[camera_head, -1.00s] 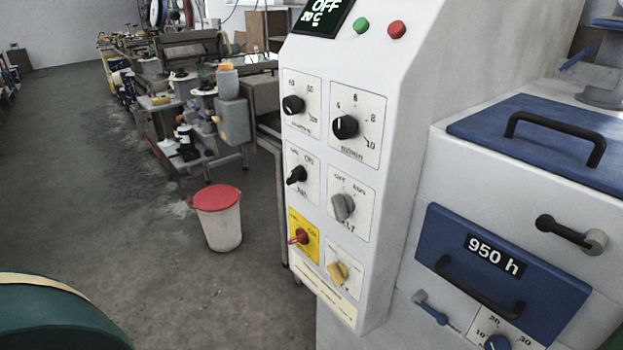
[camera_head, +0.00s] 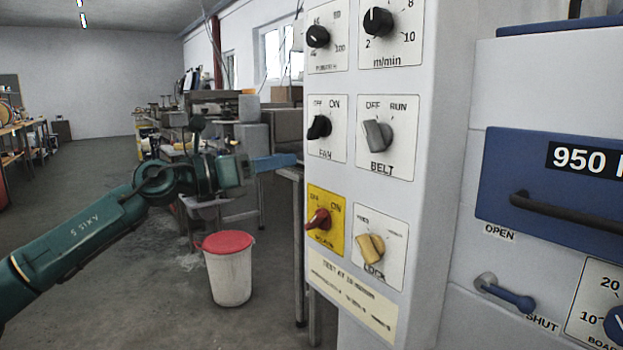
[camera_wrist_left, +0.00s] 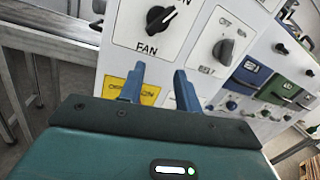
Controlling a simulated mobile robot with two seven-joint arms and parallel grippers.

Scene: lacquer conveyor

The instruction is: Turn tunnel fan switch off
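The tunnel fan switch (camera_head: 319,127) is a small black knob on a white plate marked OFF and ON above and FAN below, on the control panel's left column. It also shows at the top of the left wrist view (camera_wrist_left: 158,18), its pointer leaning to the upper right, on the ON side. My left gripper (camera_head: 286,161) is just left of the panel, a little below the switch's height, apart from it. In the left wrist view its two blue fingers (camera_wrist_left: 159,82) stand apart with nothing between them. My right gripper is not in view.
Close around the switch are the grey BELT knob (camera_head: 378,135), the red knob (camera_head: 319,219) on a yellow plate, the yellow LOCK knob (camera_head: 370,248) and black dials above. A red-lidded bin (camera_head: 229,275) stands on the floor at left. A metal bench stands behind the gripper.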

